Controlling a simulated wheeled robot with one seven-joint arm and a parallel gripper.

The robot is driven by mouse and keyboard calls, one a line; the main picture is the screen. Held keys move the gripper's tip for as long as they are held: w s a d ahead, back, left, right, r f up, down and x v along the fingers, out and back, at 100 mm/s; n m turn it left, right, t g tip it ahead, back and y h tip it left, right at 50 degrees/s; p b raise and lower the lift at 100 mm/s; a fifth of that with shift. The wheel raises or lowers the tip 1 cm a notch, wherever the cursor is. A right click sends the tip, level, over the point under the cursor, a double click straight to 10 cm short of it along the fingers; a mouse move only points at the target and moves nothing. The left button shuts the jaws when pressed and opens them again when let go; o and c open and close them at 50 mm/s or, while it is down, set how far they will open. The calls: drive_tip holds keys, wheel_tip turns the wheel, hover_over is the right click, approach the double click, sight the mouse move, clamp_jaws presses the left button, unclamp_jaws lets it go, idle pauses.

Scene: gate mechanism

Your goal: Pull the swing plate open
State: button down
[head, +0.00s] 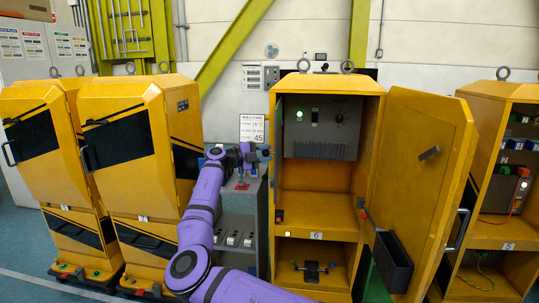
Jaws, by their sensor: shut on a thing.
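My purple arm reaches up from the bottom of the head view to a grey unit (237,222) between the yellow cabinets. My gripper (251,158) is at the top of this unit, shut on a small part there. That part is mostly hidden by the fingers and too small to make out clearly; it fits the swing plate, but its edges and how far it stands open cannot be told. A small red piece (242,186) shows just below the gripper on the unit's top.
An open yellow cabinet (317,200) stands right of the unit, its door (425,165) swung out to the right. Closed yellow cabinets (125,150) stand at the left. A row of small switches (233,238) is on the unit's front. A white sign (252,128) hangs behind.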

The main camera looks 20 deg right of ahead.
drive_tip(key=shift+w, duration=0.1)
idle(0.3)
drive_tip(key=c, duration=0.8)
unclamp_jaws()
drive_tip(key=a, duration=1)
drive_tip(key=shift+w+a+f, duration=0.25)
drive_tip(key=shift+a, duration=0.1)
drive_tip(key=shift+s, duration=0.1)
